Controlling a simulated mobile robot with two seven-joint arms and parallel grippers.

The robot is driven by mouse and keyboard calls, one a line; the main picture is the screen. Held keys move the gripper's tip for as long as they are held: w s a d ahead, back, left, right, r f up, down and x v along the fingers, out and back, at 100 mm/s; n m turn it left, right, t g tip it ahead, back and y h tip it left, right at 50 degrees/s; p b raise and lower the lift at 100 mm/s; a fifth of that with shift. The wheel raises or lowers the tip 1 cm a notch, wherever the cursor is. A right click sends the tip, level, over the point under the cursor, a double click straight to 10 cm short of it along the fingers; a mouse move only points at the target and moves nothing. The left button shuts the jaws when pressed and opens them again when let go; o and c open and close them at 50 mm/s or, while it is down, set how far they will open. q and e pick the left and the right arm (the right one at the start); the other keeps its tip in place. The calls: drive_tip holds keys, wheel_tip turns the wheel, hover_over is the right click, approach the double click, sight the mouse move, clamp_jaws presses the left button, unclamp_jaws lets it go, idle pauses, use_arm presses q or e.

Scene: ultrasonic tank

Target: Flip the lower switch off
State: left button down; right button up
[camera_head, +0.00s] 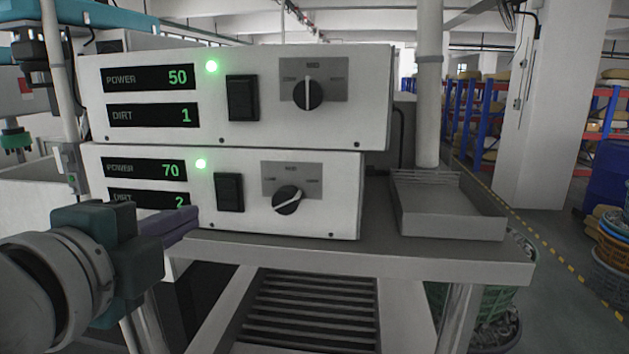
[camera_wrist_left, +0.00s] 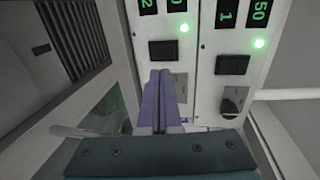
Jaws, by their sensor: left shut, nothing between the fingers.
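The lower control box (camera_head: 320,215) shows 70 and 2 in green, with a lit green lamp (camera_head: 201,163). Its black rocker switch (camera_head: 229,192) sits between the display and the dial (camera_head: 288,200); it also shows in the left wrist view (camera_wrist_left: 163,50). My left gripper (camera_head: 192,220) is shut and empty, its purple fingers in front of the box, left of and below the switch. In the left wrist view its fingertips (camera_wrist_left: 160,73) point toward the lower switch, with a small gap visible in the picture. Contact cannot be told. The right gripper is out of view.
The upper box (camera_head: 350,90), with its own switch (camera_head: 242,98) and lit lamp (camera_head: 211,67), rests on the lower one. Both stand on a grey table (camera_head: 450,262). A metal tray (camera_head: 450,224) and a vertical post (camera_head: 428,90) are at the right.

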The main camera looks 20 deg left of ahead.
sight(226, 191)
use_arm(q)
drive_tip(key=p+x, duration=0.1)
drive_tip(key=x, duration=0.4)
drive_tip(key=r+p+x, duration=0.1)
drive_tip(key=x, duration=0.2)
drive_tip(key=shift+w+r+p, duration=0.1)
drive_tip(key=shift+p, duration=0.25)
